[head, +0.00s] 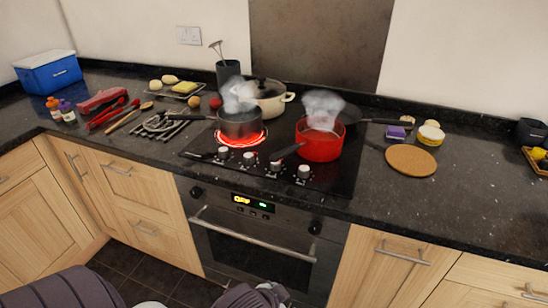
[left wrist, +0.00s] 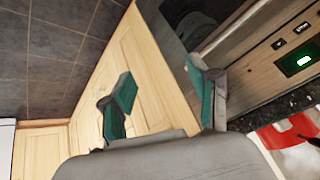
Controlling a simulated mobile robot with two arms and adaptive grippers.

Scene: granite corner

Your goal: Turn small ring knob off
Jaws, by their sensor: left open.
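The black glass hob (head: 262,180) has a front row of several silver and black knobs, including the leftmost (head: 223,153) and the rightmost (head: 304,173). Their markings are too small to read, so I cannot tell which one is for the small ring. A ring (head: 241,139) glows red under a steaming dark saucepan (head: 240,124). A red pot (head: 321,146) steams at the front right and hides whatever is under it. My left gripper (left wrist: 163,97) is open and empty, with teal pads apart, in front of the oven's edge and a wooden cabinet, below the worktop. My right gripper does not show.
A cream lidded pot (head: 270,101) stands behind the saucepan. Pan handles reach out over the hob. The oven handle (head: 252,240) sticks out below. A cork mat (head: 411,160) lies to the right, with clear worktop in front. Utensils (head: 112,116) lie left.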

